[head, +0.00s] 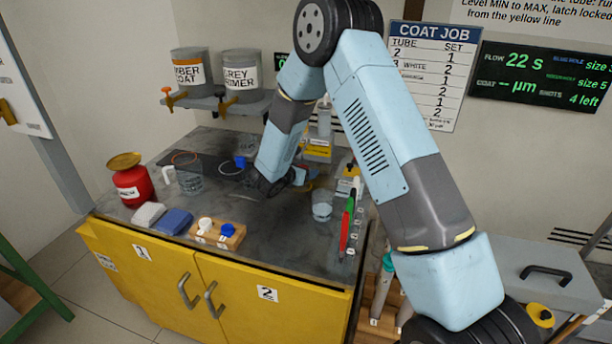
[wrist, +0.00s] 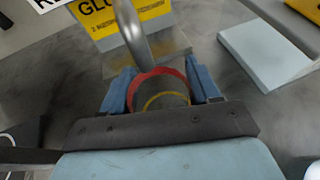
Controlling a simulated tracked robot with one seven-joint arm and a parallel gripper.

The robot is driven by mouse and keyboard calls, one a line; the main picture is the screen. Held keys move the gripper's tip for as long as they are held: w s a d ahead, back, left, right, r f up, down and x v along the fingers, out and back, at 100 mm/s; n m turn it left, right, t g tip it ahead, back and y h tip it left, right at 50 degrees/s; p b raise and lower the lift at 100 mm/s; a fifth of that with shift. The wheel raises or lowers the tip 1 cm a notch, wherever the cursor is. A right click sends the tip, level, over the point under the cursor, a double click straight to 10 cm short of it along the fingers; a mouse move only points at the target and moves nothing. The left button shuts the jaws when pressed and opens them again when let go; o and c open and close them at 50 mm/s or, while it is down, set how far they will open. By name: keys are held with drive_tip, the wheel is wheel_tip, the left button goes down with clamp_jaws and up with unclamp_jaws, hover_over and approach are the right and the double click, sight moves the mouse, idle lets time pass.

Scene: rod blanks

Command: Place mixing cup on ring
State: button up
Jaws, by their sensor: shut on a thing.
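My gripper (wrist: 162,92) is shut on a round, cup-like thing, apparently the mixing cup (wrist: 175,98), with a red rim band and a yellow line inside. Its two blue fingers press it from either side. In the head view my gripper (head: 274,186) is low over the middle of the table, and the held cup is too hidden to make out. A white ring (head: 222,173) lies flat on the table to the left of my gripper. An orange ring (head: 174,157) lies farther left at the back. I cannot tell whether the cup touches the table.
A handled jug (head: 189,184) stands at left, near a red can (head: 132,187). A clear cup (head: 322,206) stands right of my gripper. A wooden block with white and blue knobs (head: 229,241) and blue sponge (head: 174,221) are in front. A yellow-labelled box (wrist: 153,9) is close ahead.

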drive_tip(key=shift+f, duration=0.9)
drive_tip(key=o, duration=1)
